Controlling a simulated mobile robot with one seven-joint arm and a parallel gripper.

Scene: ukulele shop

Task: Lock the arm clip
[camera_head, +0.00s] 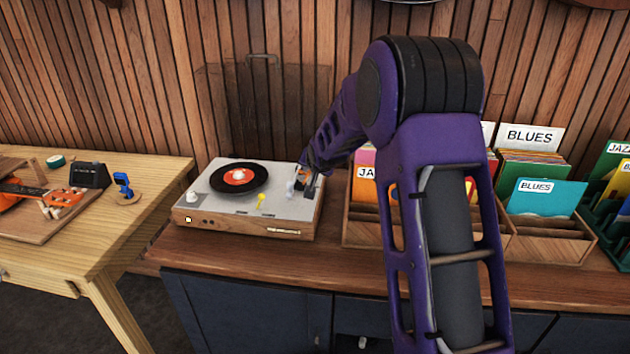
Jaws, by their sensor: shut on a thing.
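A turntable (245,215) with a wooden base and grey top stands on the counter, with a black record (239,177) with an orange label on its platter. My gripper (301,190) reaches down from the upper right to the right side of the turntable's top, where the tonearm and arm clip are. It is shut on a small part there, which appears to be the arm clip. My fingers and wrist hide most of that part, so I cannot tell the clip's position. A small yellow piece (262,198) shows just left of my gripper.
The turntable's clear lid (265,110) stands open behind it. Wooden record crates (545,243) with JAZZ and BLUES cards stand at the right, partly behind my arm. A wooden workbench (105,230) at the left holds a ukulele (25,188) and small tools.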

